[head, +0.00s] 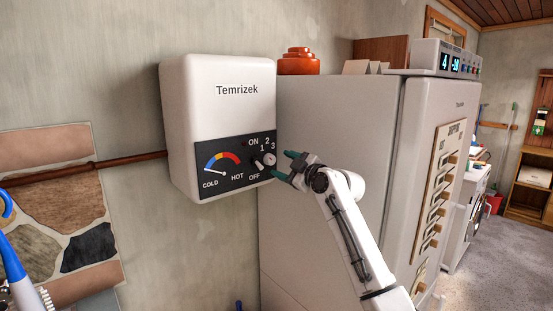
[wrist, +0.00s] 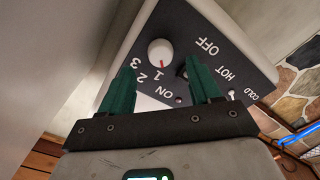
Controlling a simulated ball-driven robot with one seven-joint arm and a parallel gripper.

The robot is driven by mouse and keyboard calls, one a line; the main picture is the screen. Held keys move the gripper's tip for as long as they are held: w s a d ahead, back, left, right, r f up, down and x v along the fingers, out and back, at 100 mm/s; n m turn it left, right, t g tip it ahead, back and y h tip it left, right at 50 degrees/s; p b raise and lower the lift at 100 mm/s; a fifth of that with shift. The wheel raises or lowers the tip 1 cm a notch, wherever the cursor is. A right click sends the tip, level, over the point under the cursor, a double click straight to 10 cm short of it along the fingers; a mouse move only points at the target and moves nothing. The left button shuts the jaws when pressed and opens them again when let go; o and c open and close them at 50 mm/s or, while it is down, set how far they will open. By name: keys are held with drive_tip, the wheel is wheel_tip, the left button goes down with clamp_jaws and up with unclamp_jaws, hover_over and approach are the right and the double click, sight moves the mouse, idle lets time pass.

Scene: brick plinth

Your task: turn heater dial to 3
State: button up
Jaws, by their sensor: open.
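The heater (head: 216,120) is a white box marked Temrizek, mounted on the wall, with a dark control panel (head: 222,178) on its lower front. Its dial (head: 269,159) is a round white knob by the numerals 1, 2 and 3. In the wrist view the dial (wrist: 160,53) has a red mark that points toward the 1. My gripper (head: 283,165) is open and empty, just right of the dial. In the wrist view its green fingers (wrist: 161,66) appear on either side of the dial, with no visible contact. The ON/OFF switch (wrist: 183,71) is partly hidden by the right finger.
A large fridge (head: 325,170) stands close to the heater's right, behind my arm. An orange pot (head: 298,63) and a digital display box (head: 446,60) sit on top of it. A pipe (head: 85,168) runs along the wall to the heater's left. A blue-handled thing (head: 14,265) is at lower left.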

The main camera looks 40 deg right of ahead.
sight(272, 161)
drive_tip(key=shift+w+a+p, duration=0.15)
drive_tip(key=shift+w+p, duration=0.3)
drive_tip(key=shift+w, duration=1.7)
drive_tip(key=c, duration=1)
